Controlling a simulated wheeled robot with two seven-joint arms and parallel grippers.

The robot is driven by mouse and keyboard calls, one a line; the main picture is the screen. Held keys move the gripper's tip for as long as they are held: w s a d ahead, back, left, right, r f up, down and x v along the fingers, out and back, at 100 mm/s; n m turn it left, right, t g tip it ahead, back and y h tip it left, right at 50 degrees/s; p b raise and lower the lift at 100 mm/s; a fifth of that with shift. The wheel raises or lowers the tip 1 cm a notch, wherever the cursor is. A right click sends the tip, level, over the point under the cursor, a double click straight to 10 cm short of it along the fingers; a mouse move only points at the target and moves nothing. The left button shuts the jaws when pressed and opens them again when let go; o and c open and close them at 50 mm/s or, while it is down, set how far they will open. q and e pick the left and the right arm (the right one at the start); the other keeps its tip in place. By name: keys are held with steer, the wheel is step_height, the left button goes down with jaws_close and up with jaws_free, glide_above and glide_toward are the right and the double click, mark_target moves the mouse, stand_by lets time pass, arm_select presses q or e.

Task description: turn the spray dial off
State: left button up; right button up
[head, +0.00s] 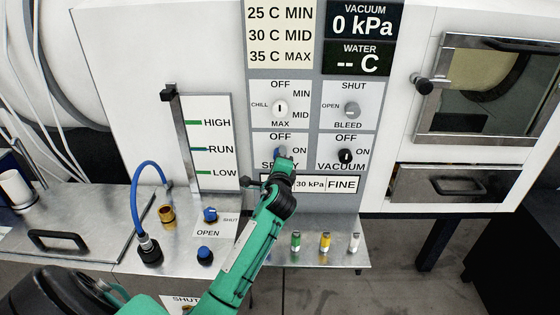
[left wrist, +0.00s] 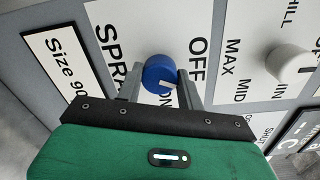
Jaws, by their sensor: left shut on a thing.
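The spray dial (head: 281,150) is a blue round knob on the grey control panel, with OFF above it and ON to its right. In the left wrist view the blue knob (left wrist: 158,70) shows a white mark that points toward the partly hidden ON label. My left gripper (head: 279,163) is at the dial, hiding part of it and of the SPRAY label. In the left wrist view its two fingers (left wrist: 160,84) stand on either side of the knob, shut on it. My right gripper is not in view.
The black vacuum dial (head: 345,156) is close on the right, and the white chill dial (head: 280,107) is just above. A steel shelf (head: 325,257) with several small vials lies below. A blue hose (head: 140,180) and valve knobs are at the left.

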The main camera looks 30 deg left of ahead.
arm_select(q)
steer(key=n+b, duration=0.1)
steer(key=n, duration=0.3)
steer(key=shift+f+n, duration=0.1)
steer(key=shift+n, duration=0.6)
steer(key=o, duration=1)
steer(key=b+v, duration=0.3)
steer(key=v, duration=1.1)
steer(key=shift+a, duration=0.1)
